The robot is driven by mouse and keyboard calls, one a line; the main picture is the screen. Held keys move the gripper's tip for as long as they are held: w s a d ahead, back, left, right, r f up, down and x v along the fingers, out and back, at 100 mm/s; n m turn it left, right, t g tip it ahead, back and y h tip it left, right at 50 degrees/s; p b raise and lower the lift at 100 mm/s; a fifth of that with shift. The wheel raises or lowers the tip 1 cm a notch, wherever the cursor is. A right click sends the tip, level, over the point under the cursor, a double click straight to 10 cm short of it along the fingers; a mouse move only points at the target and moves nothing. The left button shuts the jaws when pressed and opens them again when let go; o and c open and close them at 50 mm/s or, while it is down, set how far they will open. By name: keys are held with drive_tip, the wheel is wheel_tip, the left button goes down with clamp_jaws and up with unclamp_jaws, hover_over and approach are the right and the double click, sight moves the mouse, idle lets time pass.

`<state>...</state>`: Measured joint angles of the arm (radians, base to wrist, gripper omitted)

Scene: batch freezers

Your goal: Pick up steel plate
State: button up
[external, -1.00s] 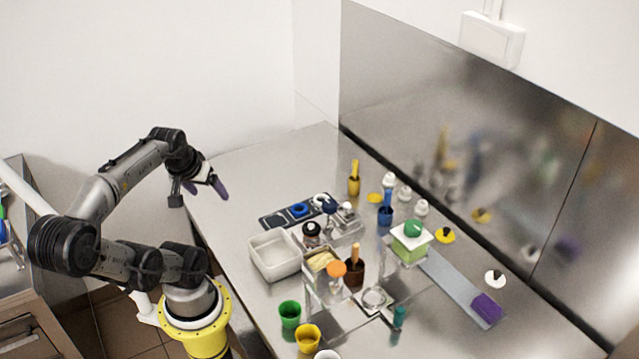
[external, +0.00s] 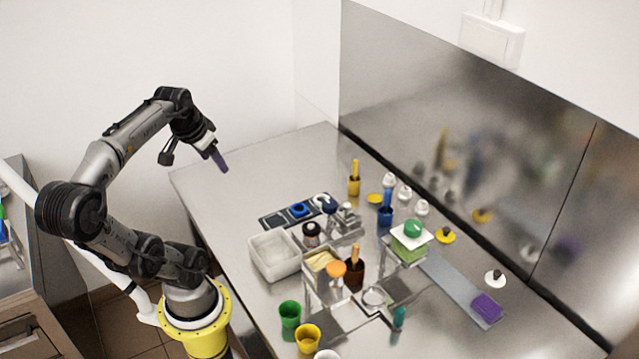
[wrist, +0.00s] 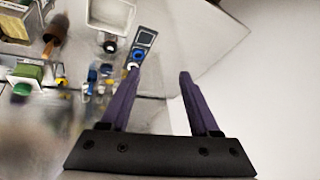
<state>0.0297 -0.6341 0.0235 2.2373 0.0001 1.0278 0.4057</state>
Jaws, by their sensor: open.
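My gripper (external: 222,166) is open and empty, high above the back left part of the table, with its purple fingers pointing down. In the wrist view its two fingers (wrist: 158,76) are spread with nothing between them. A long flat grey metal strip (external: 450,277) with a purple end (external: 487,308) lies on the right of the table, far from my gripper; it may be the steel plate. I cannot tell for certain which item is the steel plate.
A white tray (external: 274,257), a dark panel with round inserts (external: 275,220), a green cup (external: 290,313) and a yellow cup (external: 307,338) stand left of the strip. A green block (external: 409,249) is by its far end. The back left of the table is clear.

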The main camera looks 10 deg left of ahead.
drive_tip(key=w+d+r+m+g, duration=0.1)
drive_tip(key=w+d+r+m, duration=0.1)
drive_tip(key=w, duration=0.3)
drive_tip(key=w+d+r+m, duration=0.2)
drive_tip(key=w+m, duration=0.1)
drive_tip(key=w, duration=0.1)
drive_tip(key=m+g, duration=0.5)
drive_tip(key=m, duration=0.3)
hover_over(348, 205)
wheel_tip(348, 205, down, 17)
wheel_tip(348, 205, down, 13)
drive_tip(key=shift+r, duration=0.1)
clamp_jaws()
